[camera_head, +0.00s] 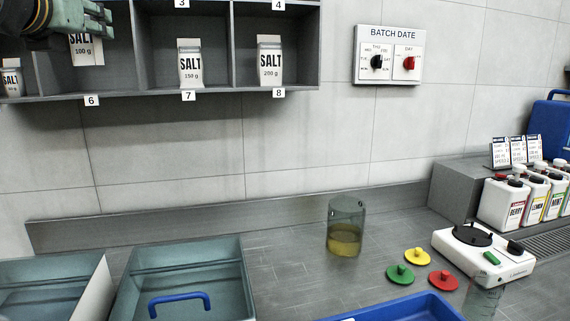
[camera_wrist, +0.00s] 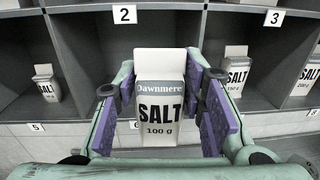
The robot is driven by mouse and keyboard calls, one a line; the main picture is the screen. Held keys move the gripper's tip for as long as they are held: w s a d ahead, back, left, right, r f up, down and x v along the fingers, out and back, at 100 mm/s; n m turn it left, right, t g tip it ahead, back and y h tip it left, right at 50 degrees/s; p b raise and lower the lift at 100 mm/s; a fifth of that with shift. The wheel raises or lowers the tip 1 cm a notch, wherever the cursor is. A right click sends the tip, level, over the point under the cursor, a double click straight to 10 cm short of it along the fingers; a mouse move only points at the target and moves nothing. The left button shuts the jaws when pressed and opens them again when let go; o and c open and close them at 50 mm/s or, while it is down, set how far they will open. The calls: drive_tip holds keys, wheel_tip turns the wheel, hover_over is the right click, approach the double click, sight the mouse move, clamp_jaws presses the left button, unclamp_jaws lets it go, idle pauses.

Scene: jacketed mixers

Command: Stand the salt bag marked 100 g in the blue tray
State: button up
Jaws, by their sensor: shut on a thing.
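The salt bag marked 100 g (camera_wrist: 160,112) is white with a grey label and stands upright between the purple pads of my gripper (camera_wrist: 162,120) in the wrist view. In the head view the bag (camera_head: 87,48) shows at the top left, in front of the shelf compartment above label 6, partly covered by my gripper (camera_head: 75,22). My gripper is shut on it. Whether the bag is clear of the shelf floor is hard to tell. The blue tray (camera_head: 400,309) lies on the counter at the bottom, cut off by the frame edge.
Other salt bags stand in the shelf: 150 g (camera_head: 190,64), 200 g (camera_head: 269,62) and one at the far left (camera_head: 12,80). A glass beaker (camera_head: 345,228) with yellow liquid, coloured knobbed lids (camera_head: 417,257) and a white scale-like device (camera_head: 484,252) stand near the tray.

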drive_tip(key=w+a+f+p, duration=0.1)
drive_tip(key=w+a+p, duration=0.1)
drive_tip(key=w, duration=0.2)
drive_tip(key=w+a+f+p, duration=0.2)
drive_tip(key=w+a, duration=0.1)
drive_tip(key=w, duration=0.1)
drive_tip(key=w+a+f+p, duration=0.2)
drive_tip(key=w+a+p, duration=0.1)
drive_tip(key=w, duration=0.1)
drive_tip(key=s+b, duration=0.3)
drive_tip(key=s, duration=0.1)
drive_tip(key=shift+d+f, duration=0.2)
drive_tip(key=shift+d, duration=0.05)
drive_tip(key=shift+c, duration=0.6)
drive_tip(key=shift+s+r, duration=0.1)
drive_tip(key=shift+s, duration=0.15)
drive_tip(key=shift+s, duration=0.1)
